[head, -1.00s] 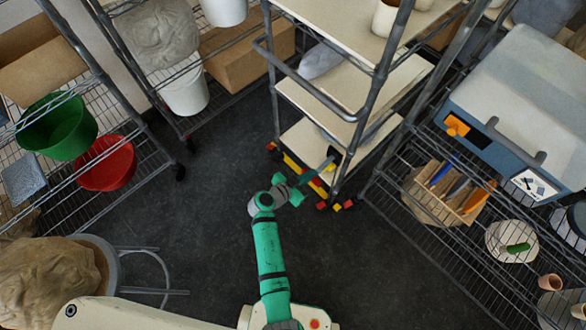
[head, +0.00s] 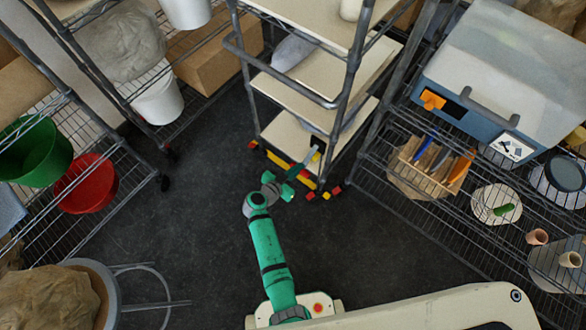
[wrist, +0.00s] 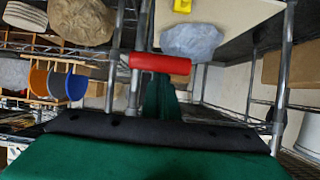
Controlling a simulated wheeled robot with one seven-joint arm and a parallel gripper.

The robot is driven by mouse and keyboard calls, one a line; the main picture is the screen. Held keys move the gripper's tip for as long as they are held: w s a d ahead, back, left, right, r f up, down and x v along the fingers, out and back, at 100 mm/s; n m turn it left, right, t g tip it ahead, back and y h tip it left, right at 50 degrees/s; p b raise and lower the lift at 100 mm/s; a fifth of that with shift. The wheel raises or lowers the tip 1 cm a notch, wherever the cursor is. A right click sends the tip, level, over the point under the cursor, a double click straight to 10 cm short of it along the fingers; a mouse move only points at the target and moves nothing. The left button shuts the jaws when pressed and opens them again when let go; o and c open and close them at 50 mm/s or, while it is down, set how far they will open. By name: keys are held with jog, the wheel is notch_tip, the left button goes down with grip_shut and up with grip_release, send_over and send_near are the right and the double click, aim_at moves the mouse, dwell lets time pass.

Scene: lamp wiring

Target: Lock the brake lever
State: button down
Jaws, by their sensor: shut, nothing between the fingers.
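The wheeled shelf cart (head: 350,80) stands ahead, with yellow and red parts along its foot, including a yellow bar (head: 278,162). In the wrist view a red cylindrical handle (wrist: 160,63) lies level across the picture beside a grey post. I take it to be the brake lever; whether it is locked I cannot tell. My gripper (wrist: 160,82) is shut and empty, its dark green fingers pointing at the red handle. They overlap in the picture; contact is unclear. In the head view my gripper (head: 304,166) is low at the cart's near side, its fingertips small.
A wire rack (head: 395,190) with a wooden tool holder and a blue-grey machine (head: 500,70) stands right. A red bowl (head: 88,183) and green bucket (head: 35,150) sit on the left rack. A stool (head: 120,285) is front left. Dark floor between is open.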

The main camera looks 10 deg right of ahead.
jog(key=shift+s+d+f+g, duration=0.15)
jog(key=shift+s+f, duration=0.15)
jog(key=shift+f, duration=0.2)
jog(key=shift+s+a+f+g, duration=0.15)
jog(key=shift+s+f, duration=0.1)
jog(key=shift+f, duration=0.25)
jog(key=v, duration=1.3)
jog(key=shift+a+r, duration=0.15)
jog(key=shift+a, duration=0.05)
jog(key=shift+w, duration=0.1)
